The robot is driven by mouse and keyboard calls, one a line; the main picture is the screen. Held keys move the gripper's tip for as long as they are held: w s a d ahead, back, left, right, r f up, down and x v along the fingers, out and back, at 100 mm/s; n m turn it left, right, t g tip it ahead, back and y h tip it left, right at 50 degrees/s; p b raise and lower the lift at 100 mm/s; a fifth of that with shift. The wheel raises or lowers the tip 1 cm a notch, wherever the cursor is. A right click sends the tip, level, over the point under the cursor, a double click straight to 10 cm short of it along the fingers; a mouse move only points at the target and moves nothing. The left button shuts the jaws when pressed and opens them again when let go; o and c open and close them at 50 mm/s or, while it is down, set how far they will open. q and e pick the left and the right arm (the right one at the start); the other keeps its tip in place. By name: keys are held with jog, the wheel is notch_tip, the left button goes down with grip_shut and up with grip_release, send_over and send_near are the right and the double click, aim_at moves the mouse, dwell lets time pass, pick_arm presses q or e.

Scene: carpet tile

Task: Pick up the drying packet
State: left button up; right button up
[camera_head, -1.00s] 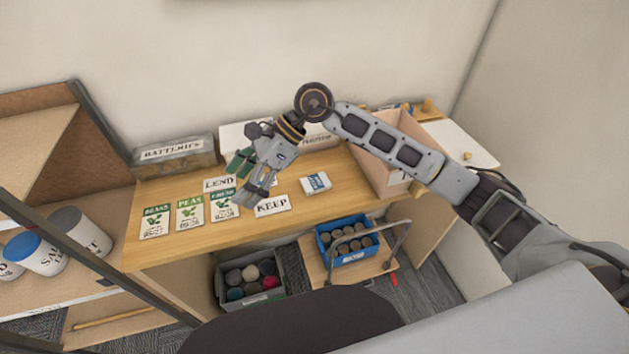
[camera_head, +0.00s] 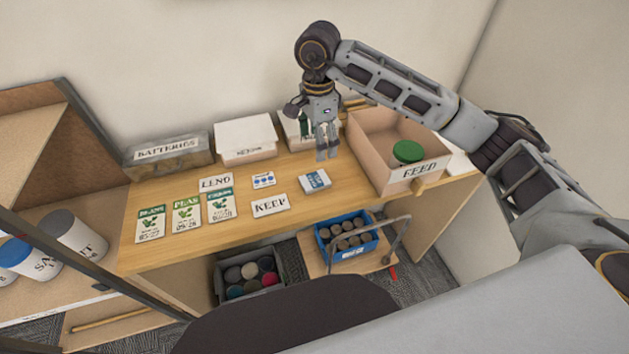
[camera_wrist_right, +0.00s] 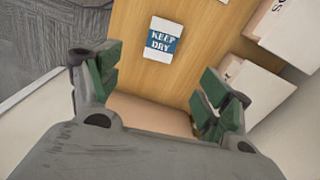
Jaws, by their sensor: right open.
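The drying packet (camera_head: 314,181) is a small white and blue packet lying flat on the wooden tabletop, right of the middle. In the right wrist view the drying packet (camera_wrist_right: 163,40) reads "KEEP DRY" and lies ahead of the fingertips. My right gripper (camera_head: 323,155) points down above the tabletop, just behind the packet. Its two green-padded fingers (camera_wrist_right: 160,88) are apart with nothing between them. My left gripper is not in view.
A FEED crate (camera_head: 421,172) with a green-lidded item (camera_head: 407,151) stands right of the packet. KEEP (camera_head: 270,205) and LEND (camera_head: 216,183) cards, a blue-dotted card (camera_head: 263,180) and seed packets (camera_head: 186,214) lie left. Boxes (camera_head: 245,139) line the back.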

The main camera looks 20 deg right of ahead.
jog(key=shift+f, duration=0.15)
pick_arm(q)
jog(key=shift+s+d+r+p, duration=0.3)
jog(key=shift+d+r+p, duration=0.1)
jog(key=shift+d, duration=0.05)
pick_arm(e)
send_over(317, 180)
jog(key=shift+w+f, duration=0.1)
jog(key=shift+f, duration=4.1)
